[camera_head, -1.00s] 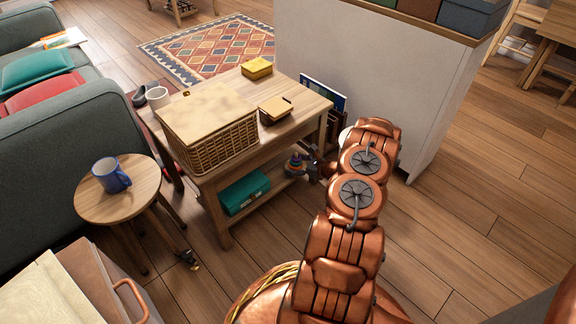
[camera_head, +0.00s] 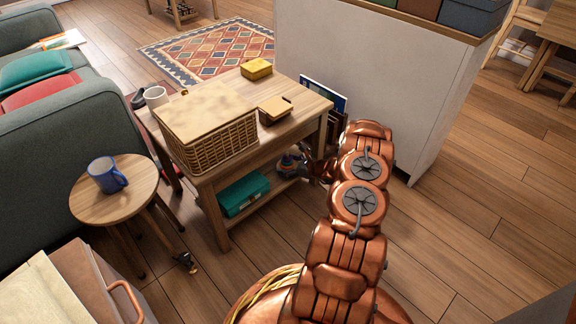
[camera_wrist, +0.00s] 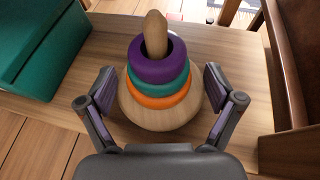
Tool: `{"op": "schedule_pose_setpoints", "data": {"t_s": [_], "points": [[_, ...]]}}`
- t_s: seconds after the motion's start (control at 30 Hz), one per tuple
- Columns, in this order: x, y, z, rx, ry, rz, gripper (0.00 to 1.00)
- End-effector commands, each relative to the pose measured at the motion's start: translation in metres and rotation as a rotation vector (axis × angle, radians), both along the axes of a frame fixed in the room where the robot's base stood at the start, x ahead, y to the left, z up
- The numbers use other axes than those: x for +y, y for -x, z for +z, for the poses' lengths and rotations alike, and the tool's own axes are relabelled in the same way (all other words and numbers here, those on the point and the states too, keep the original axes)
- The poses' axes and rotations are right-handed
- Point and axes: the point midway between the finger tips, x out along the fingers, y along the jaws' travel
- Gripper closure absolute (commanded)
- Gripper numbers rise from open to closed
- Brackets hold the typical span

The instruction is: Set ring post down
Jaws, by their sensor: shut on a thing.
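The ring post (camera_wrist: 158,75) is a wooden peg on a round wooden base with purple, teal and orange rings. It is upright at the lower shelf (camera_wrist: 215,45) of the wooden table; I cannot tell whether its base touches the board. My gripper (camera_wrist: 160,86) is shut on it, with one finger at each side. In the head view the ring post (camera_head: 289,163) shows small under the tabletop's right end, partly hidden. My gripper (camera_head: 308,168) is beside it, largely hidden by the table and my arm.
A teal box (camera_wrist: 42,40) sits left of the post on the shelf. A brown upright piece (camera_wrist: 290,60) stands close on the right. The tabletop (camera_head: 300,98) above carries a wicker basket (camera_head: 215,140), a mug and two yellowish boxes. A white cabinet (camera_head: 390,90) stands behind my arm.

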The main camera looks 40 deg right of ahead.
Motion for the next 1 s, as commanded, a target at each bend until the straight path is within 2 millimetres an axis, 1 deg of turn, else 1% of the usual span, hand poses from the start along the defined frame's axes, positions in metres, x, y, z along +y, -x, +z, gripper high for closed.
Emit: {"op": "schedule_pose_setpoints", "data": {"t_s": [0.1, 0.13, 0.2, 0.63, 0.77, 0.87, 1.0], "points": [[0.001, -0.001, -0.002, -0.001, -0.001, 0.001, 0.75], [0.0, 0.0, -0.002, -0.001, 0.0, 0.001, 0.07], [0.0, 0.0, -0.002, 0.0, 0.001, 0.001, 0.0], [0.0, 0.0, 0.0, 0.0, 0.0, 0.0, 0.0], [-0.004, 0.014, 0.009, 0.001, 0.0, -0.003, 0.0], [-0.007, 0.029, 0.017, 0.0, 0.0, -0.002, 0.0], [-0.013, 0.054, 0.028, -0.002, 0.002, -0.003, 0.0]]}}
